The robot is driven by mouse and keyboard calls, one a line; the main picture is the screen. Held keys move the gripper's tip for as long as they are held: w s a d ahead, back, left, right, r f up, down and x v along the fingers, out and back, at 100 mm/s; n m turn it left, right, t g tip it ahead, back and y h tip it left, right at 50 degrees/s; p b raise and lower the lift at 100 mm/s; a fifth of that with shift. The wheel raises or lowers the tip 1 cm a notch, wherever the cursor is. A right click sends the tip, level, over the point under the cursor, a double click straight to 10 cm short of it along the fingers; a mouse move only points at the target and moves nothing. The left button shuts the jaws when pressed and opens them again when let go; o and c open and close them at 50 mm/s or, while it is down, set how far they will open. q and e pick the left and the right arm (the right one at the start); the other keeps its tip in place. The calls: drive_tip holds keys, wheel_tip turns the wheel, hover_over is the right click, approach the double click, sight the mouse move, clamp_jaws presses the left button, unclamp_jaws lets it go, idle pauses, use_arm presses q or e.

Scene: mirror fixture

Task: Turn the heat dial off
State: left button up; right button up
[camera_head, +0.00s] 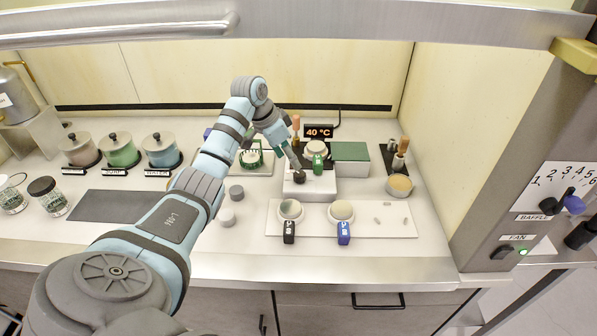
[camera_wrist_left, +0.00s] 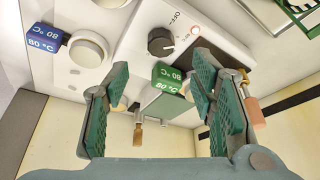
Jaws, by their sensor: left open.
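The heat dial (camera_wrist_left: 162,41) is a dark round knob on a white hotplate (camera_wrist_left: 133,45). A pale mark shows on the knob, and the word OFF is printed beside it. A small red light (camera_wrist_left: 195,30) glows near it. My left gripper (camera_wrist_left: 158,80) is open and empty, its green-padded fingers apart, with the dial ahead of the gap and not touched in the wrist view. My right gripper is not in view.
A green tag reading 80 °C (camera_head: 318,164) is at the hotplate. A display (camera_head: 318,132) behind reads 40 °C. A green box (camera_head: 350,154) stands to the right. A white tray (camera_head: 385,228) with two dishes lies in front.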

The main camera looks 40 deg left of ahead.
sight(299, 174)
use_arm(q)
drive_tip(key=b+x, duration=0.1)
drive_tip(key=x, duration=0.6)
drive_tip(key=shift+f, duration=0.35)
drive_tip(key=shift+w+d+f, duration=0.1)
drive_tip(key=shift+w+f, duration=0.1)
drive_tip(key=shift+f, duration=0.05)
